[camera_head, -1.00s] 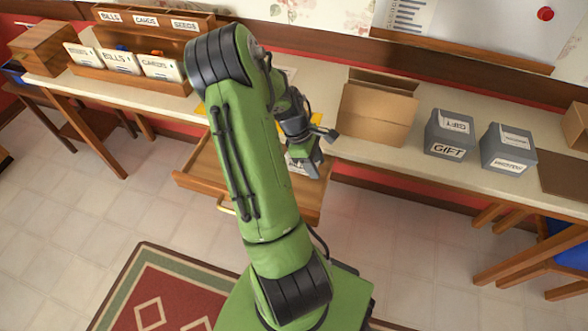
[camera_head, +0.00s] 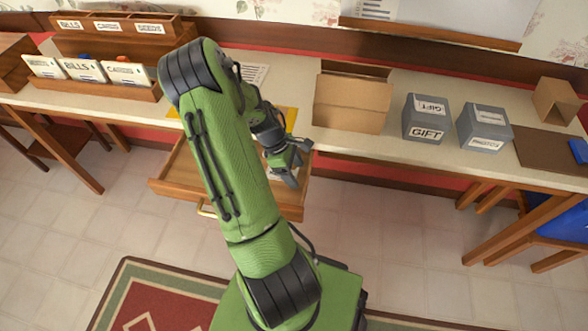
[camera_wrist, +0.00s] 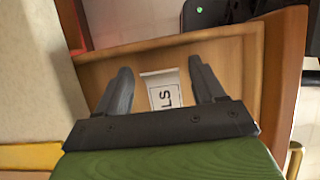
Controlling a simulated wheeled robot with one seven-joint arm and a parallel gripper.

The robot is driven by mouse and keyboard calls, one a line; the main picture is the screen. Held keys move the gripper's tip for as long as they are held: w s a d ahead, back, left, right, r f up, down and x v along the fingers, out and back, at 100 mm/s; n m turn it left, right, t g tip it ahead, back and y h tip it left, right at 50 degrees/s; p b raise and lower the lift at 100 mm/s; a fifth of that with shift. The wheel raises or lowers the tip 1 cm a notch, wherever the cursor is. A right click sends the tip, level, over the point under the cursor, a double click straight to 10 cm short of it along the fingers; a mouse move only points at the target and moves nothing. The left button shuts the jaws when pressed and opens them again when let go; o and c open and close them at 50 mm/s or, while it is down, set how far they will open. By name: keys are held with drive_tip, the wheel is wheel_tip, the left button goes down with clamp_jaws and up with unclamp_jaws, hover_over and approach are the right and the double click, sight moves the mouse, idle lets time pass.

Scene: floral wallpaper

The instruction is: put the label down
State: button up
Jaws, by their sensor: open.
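My gripper (camera_head: 292,172) is over the pulled-out wooden drawer (camera_head: 180,168) below the counter. In the wrist view, my gripper (camera_wrist: 160,85) is open, its two dark fingers apart and pointing into the drawer (camera_wrist: 225,45). A white label (camera_wrist: 163,92) with dark letters, of which "LS" or similar shows, lies in the drawer between the fingers as seen from the wrist. Its near end is hidden behind the gripper body. I see a gap on both sides of it.
On the counter (camera_head: 420,160) stand an open cardboard box (camera_head: 350,103), two grey boxes with labels, one marked GIFT (camera_head: 427,118), and a wooden sorter (camera_head: 110,88) with several labelled cards. A yellow sheet (camera_head: 291,118) lies behind my arm. A red rug (camera_head: 140,300) is on the floor.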

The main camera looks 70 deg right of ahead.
drive_tip(key=d+p+v, duration=0.1)
drive_tip(key=p+v, duration=0.3)
drive_tip(key=v, duration=0.8)
drive_tip(key=w+a+r+t, duration=0.3)
drive_tip(key=w+a+r, duration=0.45)
drive_tip(key=a, duration=0.25)
drive_tip(key=w+a+r+m+t, duration=0.1)
drive_tip(key=w+a+r+t, duration=0.15)
drive_tip(key=a+r, duration=0.6)
drive_tip(key=s+a+r+t, duration=0.1)
drive_tip(key=s+a+t, duration=0.1)
drive_tip(key=s+a, duration=0.2)
drive_tip(key=s+a+r+t, duration=0.2)
drive_tip(key=s+a, duration=0.2)
drive_tip(key=a, duration=0.7)
drive_tip(key=shift+r+m+y, duration=0.3)
drive_tip(key=shift+r+m, duration=0.05)
drive_tip(key=shift+m, duration=0.05)
drive_tip(key=shift+s+a+t, duration=0.1)
drive_tip(key=shift+t, duration=0.15)
